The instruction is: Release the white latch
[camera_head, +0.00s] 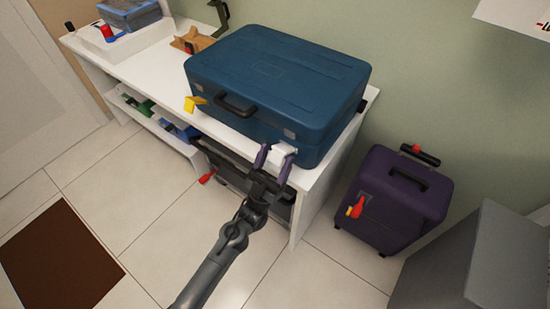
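A blue suitcase (275,80) lies flat and closed on the white bench, its black handle (236,105) facing me. The white latch (284,149) is on its front side near the right corner. A yellow latch (194,103) sticks out from the front left. My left gripper (277,160) is at the white latch, its purple fingers spread, with the latch at their tips. The fingers partly hide the latch, and I cannot tell whether they touch it. My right gripper is not in view.
The white bench (150,62) holds a box with a blue lid (130,13) and a wooden item (193,41) left of the suitcase. A purple suitcase (395,200) stands on the floor at right, near a grey block (470,260). The tiled floor in front is mostly clear.

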